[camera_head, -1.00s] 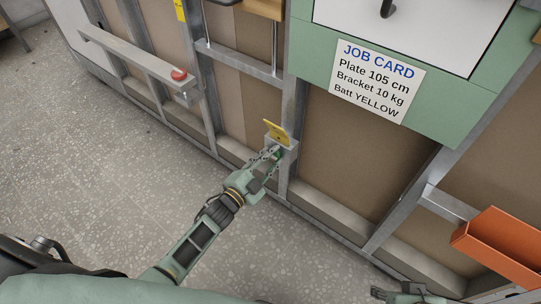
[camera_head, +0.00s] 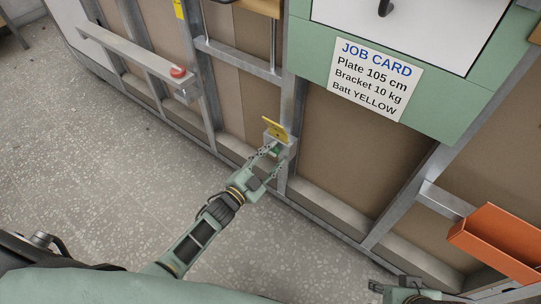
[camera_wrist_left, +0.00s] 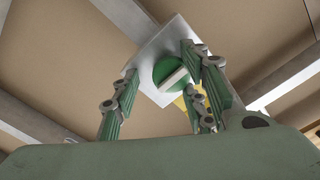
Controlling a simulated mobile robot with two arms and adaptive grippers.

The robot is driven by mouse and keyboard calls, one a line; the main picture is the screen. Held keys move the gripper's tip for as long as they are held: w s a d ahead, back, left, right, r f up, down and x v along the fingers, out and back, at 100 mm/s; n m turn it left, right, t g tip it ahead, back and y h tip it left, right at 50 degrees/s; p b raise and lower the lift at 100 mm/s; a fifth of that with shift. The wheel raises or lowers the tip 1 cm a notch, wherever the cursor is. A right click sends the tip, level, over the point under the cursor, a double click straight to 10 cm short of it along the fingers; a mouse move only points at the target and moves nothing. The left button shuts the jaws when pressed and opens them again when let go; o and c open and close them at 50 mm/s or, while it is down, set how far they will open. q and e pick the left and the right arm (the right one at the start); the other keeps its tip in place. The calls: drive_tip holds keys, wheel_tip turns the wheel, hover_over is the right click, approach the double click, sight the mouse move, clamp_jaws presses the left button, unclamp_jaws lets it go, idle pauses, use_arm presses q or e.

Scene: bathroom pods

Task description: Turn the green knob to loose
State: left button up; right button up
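The green knob (camera_wrist_left: 171,73) is round, with a pale bar across its face. It sits on a silver metal plate (camera_wrist_left: 148,60) and shows small in the head view (camera_head: 275,151). A yellow tag (camera_head: 274,127) is just above it. My left gripper (camera_head: 271,163) is in front of the knob. In the wrist view the fingers of the left gripper (camera_wrist_left: 163,88) are spread, with the knob seen between them and gaps on both sides. The pale bar lies tilted in that view. My right gripper (camera_head: 415,294) is partly cut off at the bottom edge.
Metal wall studs (camera_head: 291,100) and brown panels surround the plate. A job card (camera_head: 376,80) hangs on a green board to the upper right. An orange bin (camera_head: 500,243) is at the right. A ledge with a red button (camera_head: 178,71) is at upper left. The speckled floor is clear.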

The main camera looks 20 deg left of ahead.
use_arm(q)
drive_tip(key=shift+a, duration=0.15)
idle(0.4)
drive_tip(key=v, duration=1.2)
drive_tip(key=shift+w+r, duration=0.1)
